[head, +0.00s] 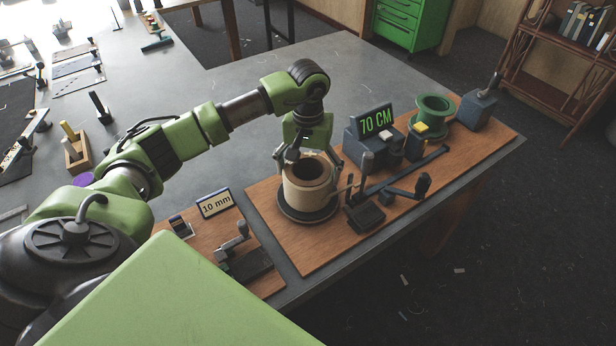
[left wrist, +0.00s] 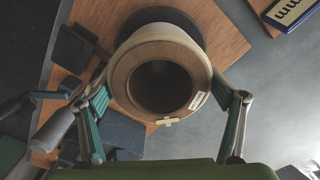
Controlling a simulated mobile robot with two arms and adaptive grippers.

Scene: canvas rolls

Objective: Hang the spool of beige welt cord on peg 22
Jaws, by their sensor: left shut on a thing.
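The beige spool (head: 308,190) stands upright at the round dark plate (head: 307,214) on the wooden board, in the head view. Whether it rests on the plate or hangs just above it I cannot tell. My left gripper (head: 309,160) comes down from above and is shut on the spool. In the left wrist view the spool (left wrist: 160,48) shows its open bore, a small white label and a light strip on the rim, with a finger on each side. Peg 22 cannot be made out. My right gripper is not in view.
Beside the spool stand a "70 CM" display (head: 376,119), a lever device (head: 366,217) and a green spool (head: 434,110). A "10 mm" sign (head: 216,203) is on a smaller board to the left.

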